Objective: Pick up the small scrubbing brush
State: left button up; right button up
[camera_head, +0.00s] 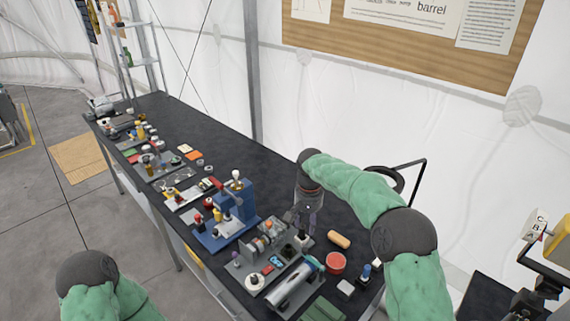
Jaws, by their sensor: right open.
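A small tan, rounded oblong thing (339,240), perhaps the scrubbing brush, lies on the dark bench top; at this size I see no bristles. My right gripper (302,222) hangs down over the bench, just left of this tan thing and apart from it. Its fingers are open, and I see nothing held between them. The fingertips are close to the parts on the grey board beneath. My left arm shows only at the bottom left; its gripper is out of view.
A grey board (243,271) with knobs and small parts lies under the right gripper. A blue fixture (222,236) stands left of it. A red round container (336,263) and a silver cylinder (293,285) are nearby. The bench's back strip (245,155) is clear.

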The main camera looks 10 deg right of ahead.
aim_at(343, 242)
jog(key=k+j, duration=0.2)
jog(key=k, duration=0.3)
jog(key=k+j, duration=0.2)
jog(key=k, duration=0.25)
